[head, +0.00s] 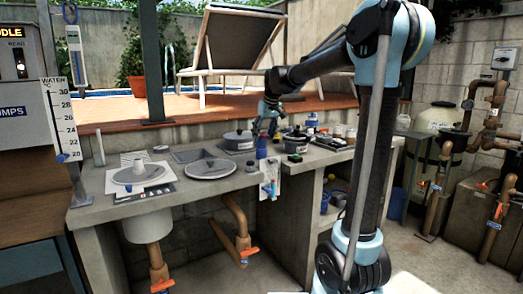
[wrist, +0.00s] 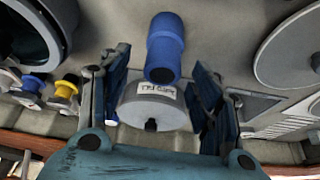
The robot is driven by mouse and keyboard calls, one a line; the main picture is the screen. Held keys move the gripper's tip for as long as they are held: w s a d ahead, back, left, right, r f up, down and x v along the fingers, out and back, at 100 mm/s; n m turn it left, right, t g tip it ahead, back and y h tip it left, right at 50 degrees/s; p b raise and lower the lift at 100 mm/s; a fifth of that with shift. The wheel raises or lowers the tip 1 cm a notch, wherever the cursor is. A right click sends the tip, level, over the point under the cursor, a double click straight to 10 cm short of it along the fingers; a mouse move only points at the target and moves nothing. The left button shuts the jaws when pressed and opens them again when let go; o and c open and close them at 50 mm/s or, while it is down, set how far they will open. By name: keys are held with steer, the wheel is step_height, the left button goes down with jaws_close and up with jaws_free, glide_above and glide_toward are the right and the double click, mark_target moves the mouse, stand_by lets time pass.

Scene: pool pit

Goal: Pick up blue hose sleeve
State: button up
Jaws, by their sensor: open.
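The blue hose sleeve (wrist: 165,48) is a short blue cylinder with a wider lower part and a narrower end. In the wrist view it is at upper middle, between the spread fingers of my gripper (wrist: 161,60), with gaps on both sides. In the head view the sleeve (head: 261,148) is a small blue shape near the counter's front edge. My gripper (head: 267,118) is above it there, open and empty. I cannot tell the exact height between them.
A labelled grey lidded pot (wrist: 152,108) is close by the sleeve in the wrist view. Yellow and blue fittings (wrist: 65,88) are at left. A round grey lid (head: 211,168) lies left of the sleeve on the counter (head: 100,207). A dark pot (head: 295,141) stands to the right.

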mark_target(262, 140)
steer(key=shift+a+x, duration=0.2)
steer(key=shift+x, duration=1.9)
steer(key=c, duration=1.2)
